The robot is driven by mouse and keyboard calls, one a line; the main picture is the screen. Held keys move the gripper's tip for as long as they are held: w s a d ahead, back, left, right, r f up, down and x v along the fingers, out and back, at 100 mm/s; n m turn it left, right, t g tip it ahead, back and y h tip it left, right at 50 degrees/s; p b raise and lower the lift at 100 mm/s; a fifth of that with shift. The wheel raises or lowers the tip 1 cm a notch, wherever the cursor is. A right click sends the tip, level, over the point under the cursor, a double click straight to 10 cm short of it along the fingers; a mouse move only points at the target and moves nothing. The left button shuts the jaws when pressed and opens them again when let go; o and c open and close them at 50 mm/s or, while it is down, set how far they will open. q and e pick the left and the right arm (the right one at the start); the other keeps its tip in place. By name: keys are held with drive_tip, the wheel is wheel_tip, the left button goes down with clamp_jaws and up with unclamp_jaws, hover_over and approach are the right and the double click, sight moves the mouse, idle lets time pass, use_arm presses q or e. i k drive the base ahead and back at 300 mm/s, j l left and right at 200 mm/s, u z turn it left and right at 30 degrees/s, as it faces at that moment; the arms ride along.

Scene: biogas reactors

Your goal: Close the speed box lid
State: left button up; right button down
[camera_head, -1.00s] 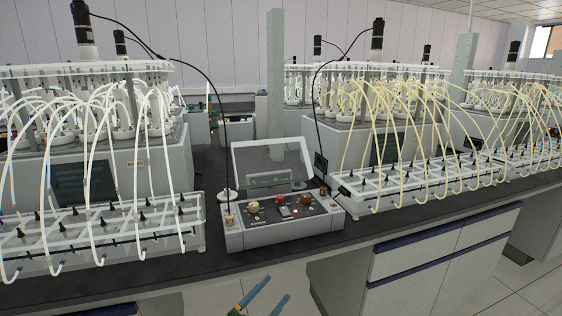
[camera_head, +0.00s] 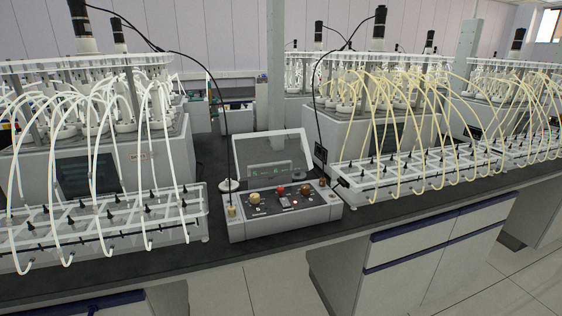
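The speed box (camera_head: 285,218) is a grey control box at the middle of the dark bench, with knobs and small lit displays on its top panel. Its clear lid (camera_head: 270,153) stands open, raised upright at the back of the box. The knobs in front of it are uncovered. Neither of my grippers shows in the head view now.
A rack with white tubes (camera_head: 108,236) stands left of the box, and a rack with yellowish tubes (camera_head: 400,173) stands close on its right. Black cables hang down to both sides of the box. The bench front edge (camera_head: 270,254) and the floor before it are clear.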

sight(267, 142)
drive_tip(key=i+j+z, duration=0.35)
drive_tip(key=i, duration=0.15)
drive_tip(key=i+j+z, duration=0.35)
drive_tip(key=i, duration=0.1)
